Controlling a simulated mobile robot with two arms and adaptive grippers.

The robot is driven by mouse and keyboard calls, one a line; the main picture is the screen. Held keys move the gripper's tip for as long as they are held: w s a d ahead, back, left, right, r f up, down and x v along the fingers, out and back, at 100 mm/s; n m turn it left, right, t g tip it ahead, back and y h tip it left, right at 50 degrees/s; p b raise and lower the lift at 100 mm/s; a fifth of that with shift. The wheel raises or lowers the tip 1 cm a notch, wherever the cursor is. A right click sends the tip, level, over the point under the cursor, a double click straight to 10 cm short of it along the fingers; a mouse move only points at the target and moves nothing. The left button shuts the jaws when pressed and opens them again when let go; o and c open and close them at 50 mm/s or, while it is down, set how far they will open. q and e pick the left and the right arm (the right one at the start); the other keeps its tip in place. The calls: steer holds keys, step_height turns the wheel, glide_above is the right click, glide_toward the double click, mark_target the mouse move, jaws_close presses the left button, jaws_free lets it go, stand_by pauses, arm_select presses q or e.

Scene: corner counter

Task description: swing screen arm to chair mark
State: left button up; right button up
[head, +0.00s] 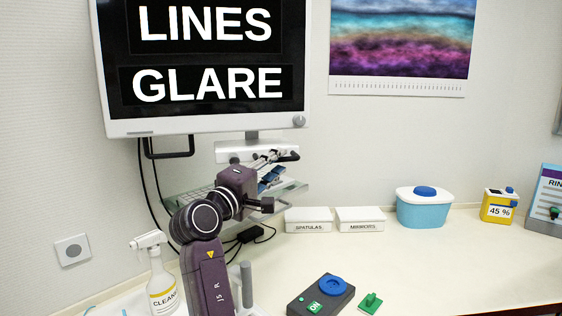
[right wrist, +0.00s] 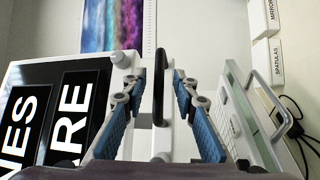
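The screen (head: 204,62) shows large white words on black at the upper left, and it also shows sideways in the right wrist view (right wrist: 62,112). A pale bracket (head: 250,147) sits under it. A dark handle (head: 172,152) hangs below its left part. In the right wrist view a black bar-like handle (right wrist: 160,88) stands between the blue fingers of my right gripper (head: 277,165), with a gap on each side. That gripper is open, below the screen's lower right. I cannot make out a chair mark. My left gripper is out of view.
A clear shelf or tray (head: 292,190) is close behind my right gripper. A spray bottle (head: 161,284) stands left of my right arm. White boxes (head: 307,220), a blue tub (head: 424,210) and a control box (head: 320,297) stand on the counter (head: 445,262). Cables hang along the wall.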

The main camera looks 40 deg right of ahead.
steer(key=v, duration=0.5)
steer(key=shift+a, duration=0.1)
stand_by(0.3)
